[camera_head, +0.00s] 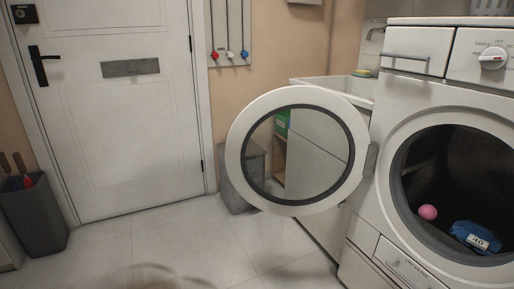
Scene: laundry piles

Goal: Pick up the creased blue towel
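A small blue item (476,237) with a white label lies low inside the washing machine drum. It may be folded cloth, but it is too small to tell whether it is the creased blue towel. No other blue towel shows. A pink ball (428,212) lies to its left in the drum. Neither of my grippers is in view.
The washing machine (366,222) stands at the right, its round door (237,148) swung open to the left. A grey bin (236,186) stands behind the door. A dark holder (34,215) stands far left. The tiled floor (200,245) in the middle looks clear.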

